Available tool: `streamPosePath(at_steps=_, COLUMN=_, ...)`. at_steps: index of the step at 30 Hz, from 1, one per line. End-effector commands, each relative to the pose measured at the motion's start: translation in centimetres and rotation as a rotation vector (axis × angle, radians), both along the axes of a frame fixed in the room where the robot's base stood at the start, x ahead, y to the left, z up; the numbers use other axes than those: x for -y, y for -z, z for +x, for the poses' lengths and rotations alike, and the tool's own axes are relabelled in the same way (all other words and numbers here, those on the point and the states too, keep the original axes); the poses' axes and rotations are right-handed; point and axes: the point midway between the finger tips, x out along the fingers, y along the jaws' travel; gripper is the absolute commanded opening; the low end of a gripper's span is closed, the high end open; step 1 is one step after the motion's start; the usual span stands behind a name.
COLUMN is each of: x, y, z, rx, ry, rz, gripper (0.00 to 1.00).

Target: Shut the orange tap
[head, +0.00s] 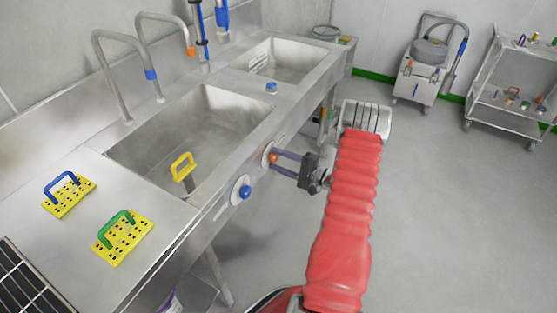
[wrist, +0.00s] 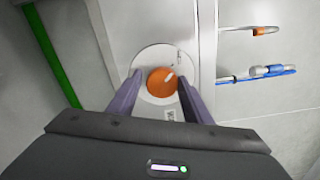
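The orange tap (head: 273,158) is a round knob on a pale disc on the front panel of the sink unit. It also shows in the wrist view as an orange knob (wrist: 162,81) with a pale mark on its upper right. My gripper (head: 272,159) reaches the panel from the right, with its two purple fingers on either side of the knob. In the wrist view my gripper (wrist: 160,90) is open, its fingers spread around the disc. Whether the fingertips touch the knob I cannot tell.
A blue tap (head: 245,192) sits on the same panel, left of the orange one. The sink basin (head: 215,110) has a yellow-handled tool (head: 183,167) in it. Yellow perforated blocks (head: 124,240) lie on the counter. A cart (head: 510,100) stands far right; the floor between is clear.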

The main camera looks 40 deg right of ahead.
Motion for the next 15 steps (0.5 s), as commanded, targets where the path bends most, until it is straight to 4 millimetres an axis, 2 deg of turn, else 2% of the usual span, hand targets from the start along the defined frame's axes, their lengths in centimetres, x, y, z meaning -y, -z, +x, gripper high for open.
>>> streamPosePath(at_steps=6, x=0.06, y=-0.09, z=0.05, rx=0.002, ry=0.001, rz=0.0, gripper=0.57)
streamPosePath(at_steps=15, x=0.24, y=-0.18, z=-0.13, rx=0.003, ry=0.003, rz=-0.001, gripper=0.57)
